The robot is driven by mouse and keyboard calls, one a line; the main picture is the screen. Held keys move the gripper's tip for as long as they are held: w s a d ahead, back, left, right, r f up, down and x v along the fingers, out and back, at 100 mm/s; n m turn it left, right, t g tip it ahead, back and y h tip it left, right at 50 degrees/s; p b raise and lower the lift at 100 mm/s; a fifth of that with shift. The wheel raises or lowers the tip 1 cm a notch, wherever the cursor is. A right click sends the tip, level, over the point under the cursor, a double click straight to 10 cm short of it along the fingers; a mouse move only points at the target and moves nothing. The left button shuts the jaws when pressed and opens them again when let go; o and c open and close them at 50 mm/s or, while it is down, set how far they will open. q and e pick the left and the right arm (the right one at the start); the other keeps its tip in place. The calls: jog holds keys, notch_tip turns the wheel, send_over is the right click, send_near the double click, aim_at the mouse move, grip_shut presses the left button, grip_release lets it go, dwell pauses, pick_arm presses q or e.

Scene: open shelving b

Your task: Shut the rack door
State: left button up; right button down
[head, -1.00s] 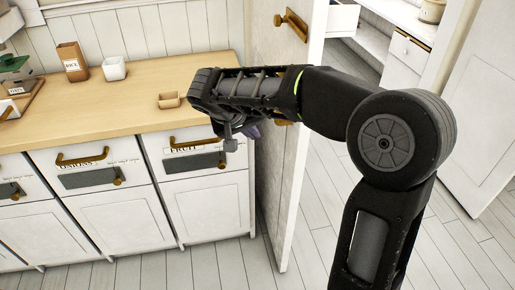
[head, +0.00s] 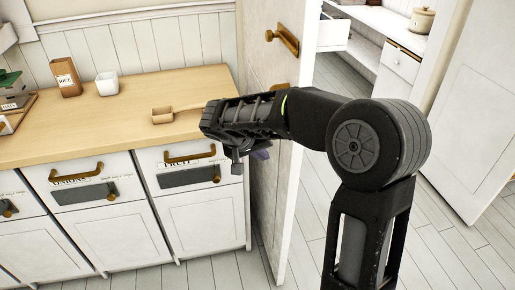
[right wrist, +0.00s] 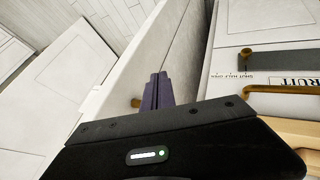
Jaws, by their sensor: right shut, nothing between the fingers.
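A tall white door (head: 293,160) with a brass handle (head: 283,42) stands open beside the right end of the counter, its edge toward me. Through the opening right of it I see white shelves. My right gripper (head: 258,154) is shut and empty, close to the door's left face, by the counter's front corner. Its arm hides part of the door. In the right wrist view the purple fingertips (right wrist: 160,88) are together in front of the door's face (right wrist: 172,45); I cannot tell whether they touch it. My left gripper is not in view.
The wooden counter (head: 120,110) holds a rice box (head: 66,78), a white cup (head: 107,83) and a wooden scoop (head: 163,116). A labelled fruit drawer (head: 188,168) is just left of my gripper. Another white panel (head: 480,120) stands at the right. Open floor (head: 440,260) lies front right.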

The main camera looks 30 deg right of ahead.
aim_at(286, 160)
jog(key=d+f, duration=0.1)
jog(key=d, duration=0.1)
jog(key=d+f+p, duration=0.1)
jog(key=d, duration=0.1)
jog(key=d+f, duration=0.1)
jog(key=d, duration=0.1)
jog(key=shift+s+f+p, duration=0.15)
jog(key=shift+s+p, duration=0.05)
jog(key=shift+p, duration=0.1)
jog(key=shift+d, duration=0.1)
